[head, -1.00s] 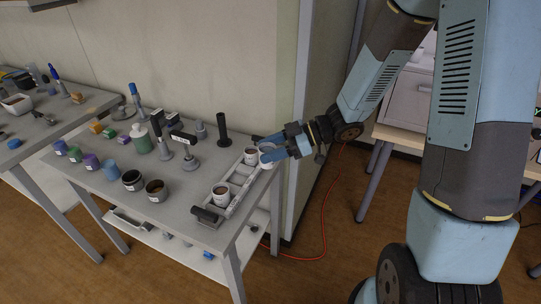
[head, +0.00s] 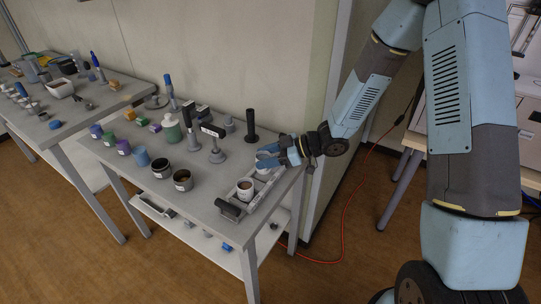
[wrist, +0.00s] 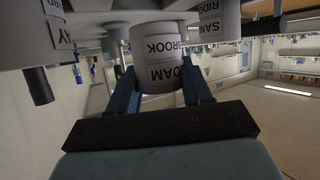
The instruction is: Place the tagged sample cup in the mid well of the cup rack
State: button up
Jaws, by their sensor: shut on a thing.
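My gripper (head: 268,155) is at the far end of the cup rack (head: 258,203), with its blue fingers pointing left. In the wrist view the gripper (wrist: 158,90) is shut on a white sample cup (wrist: 152,82) with a label reading BROOK LOAM. In the head view the fingers largely hide this cup. The rack is a pale tray along the table's right edge. A white cup with brown contents (head: 245,190) sits in its near part. Another white cup rim (head: 263,166) shows close by the fingers. I cannot tell whether the held cup touches the rack.
A black upright post (head: 251,126) stands just left of my gripper. In the wrist view, a labelled cup (wrist: 215,20) is close on the right. The wall is just behind the table.

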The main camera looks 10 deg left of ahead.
jog(key=shift+w+a+f, duration=0.1)
jog(key=shift+a+f, duration=0.15)
jog(key=shift+f, duration=1.6)
jog(key=o, duration=1.1)
jog(key=shift+f, duration=0.1)
